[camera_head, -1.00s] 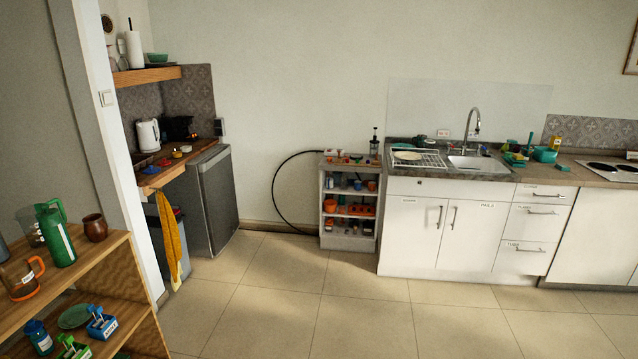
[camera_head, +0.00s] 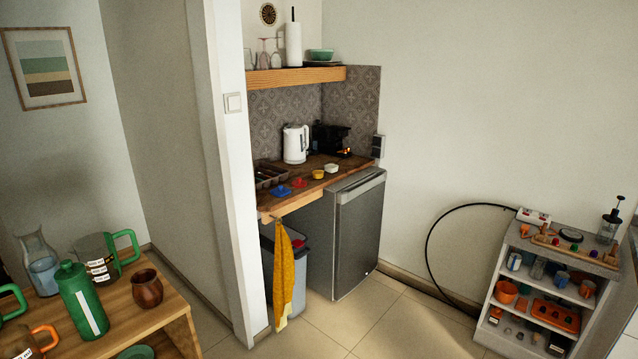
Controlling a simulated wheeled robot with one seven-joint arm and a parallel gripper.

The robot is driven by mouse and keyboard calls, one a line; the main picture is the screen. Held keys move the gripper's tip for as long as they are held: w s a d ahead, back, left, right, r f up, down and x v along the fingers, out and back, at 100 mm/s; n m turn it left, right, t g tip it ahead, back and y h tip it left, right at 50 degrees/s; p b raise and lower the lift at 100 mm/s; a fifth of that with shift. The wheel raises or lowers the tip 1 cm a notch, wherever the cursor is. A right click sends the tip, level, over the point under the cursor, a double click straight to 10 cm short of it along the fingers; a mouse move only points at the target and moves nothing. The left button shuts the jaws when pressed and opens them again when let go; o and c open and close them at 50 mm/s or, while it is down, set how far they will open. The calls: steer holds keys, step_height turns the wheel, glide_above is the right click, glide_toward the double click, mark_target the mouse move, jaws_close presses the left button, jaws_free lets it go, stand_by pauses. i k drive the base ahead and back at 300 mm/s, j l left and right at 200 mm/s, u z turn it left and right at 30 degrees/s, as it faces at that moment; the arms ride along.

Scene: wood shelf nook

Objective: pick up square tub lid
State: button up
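My gripper is not in view. On the wooden counter in the nook lie a small flat blue piece (camera_head: 281,191) and a small flat red piece (camera_head: 300,183), near the front edge. A small yellow tub (camera_head: 318,174) and a small white tub (camera_head: 331,168) stand to their right. They are too small to tell which piece, if any, is the square tub lid. Nothing touches them that I can see.
The wooden counter (camera_head: 264,204) also holds a dark tray (camera_head: 270,177), a white kettle (camera_head: 296,144) and a black machine (camera_head: 331,138). A grey fridge (camera_head: 355,235) and a bin with a yellow towel (camera_head: 283,275) stand below. A wall edge (camera_head: 232,180) and wooden shelf (camera_head: 180,320) flank the left. Floor ahead is clear.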

mark_target(280, 191)
steer(key=i, duration=0.95)
steer(key=i+u, duration=0.15)
steer(key=i, duration=0.75)
steer(key=i+u, duration=0.4)
steer(key=i+l+u, duration=0.15)
steer(key=i+u, duration=0.2)
steer(key=i+l+u, duration=0.2)
steer(key=u, duration=0.2)
steer(key=i+l+u, duration=0.25)
steer(key=i+u, duration=0.25)
steer(key=i+l+u, duration=0.45)
steer(key=k+j, duration=0.05)
